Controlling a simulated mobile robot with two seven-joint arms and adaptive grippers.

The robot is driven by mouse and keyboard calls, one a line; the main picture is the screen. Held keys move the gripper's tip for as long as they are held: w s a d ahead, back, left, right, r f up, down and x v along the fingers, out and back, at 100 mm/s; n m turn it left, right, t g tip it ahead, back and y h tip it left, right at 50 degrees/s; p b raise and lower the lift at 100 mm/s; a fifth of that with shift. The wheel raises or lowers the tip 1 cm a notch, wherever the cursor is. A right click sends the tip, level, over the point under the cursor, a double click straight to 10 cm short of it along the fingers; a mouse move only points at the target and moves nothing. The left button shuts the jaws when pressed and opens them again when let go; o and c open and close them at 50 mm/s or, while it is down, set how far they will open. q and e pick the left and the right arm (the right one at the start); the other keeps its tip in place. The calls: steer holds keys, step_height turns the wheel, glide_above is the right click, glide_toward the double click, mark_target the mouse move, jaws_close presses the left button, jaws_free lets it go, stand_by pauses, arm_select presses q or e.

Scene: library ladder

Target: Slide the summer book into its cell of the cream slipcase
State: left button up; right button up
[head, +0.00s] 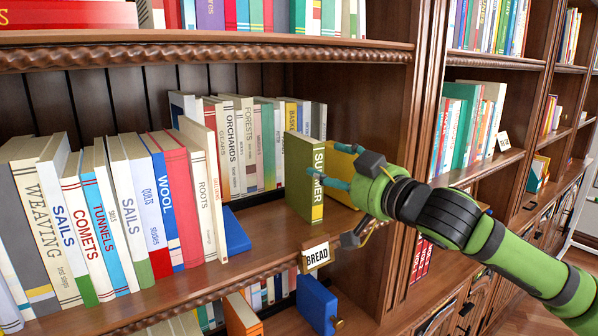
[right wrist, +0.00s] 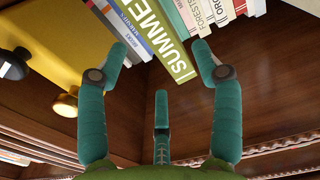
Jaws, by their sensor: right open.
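The summer book (head: 317,188) is green with an olive spine lettered SUMMER. It stands upright on the middle shelf, at the right end of the back row, and juts forward of its neighbours. In the right wrist view the summer book (right wrist: 178,58) shows its spine between the fingers. My right gripper (head: 342,184) is open just in front of the spine and also shows open in the wrist view (right wrist: 160,58). I cannot tell whether a finger touches the book. I cannot make out the cream slipcase in either view. My left gripper is not in view.
A yellow block (head: 345,165) stands right of the book, partly behind my gripper. A front row of books (head: 110,215) fills the shelf's left, ending at a blue block (head: 233,232). Bare shelf (head: 270,240) lies between.

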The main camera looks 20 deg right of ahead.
mark_target(318, 159)
steer(key=p+x, duration=0.1)
steer(key=x, duration=0.1)
steer(key=p+x, duration=0.2)
steer(key=x, duration=0.1)
steer(key=shift+w+d+r, duration=0.1)
steer(key=shift+w, duration=0.35)
steer(key=c, duration=1.1)
jaws_close()
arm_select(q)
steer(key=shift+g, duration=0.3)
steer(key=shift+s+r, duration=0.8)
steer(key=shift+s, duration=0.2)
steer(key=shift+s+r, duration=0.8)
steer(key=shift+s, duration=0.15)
arm_select(e)
steer(key=shift+r, duration=0.1)
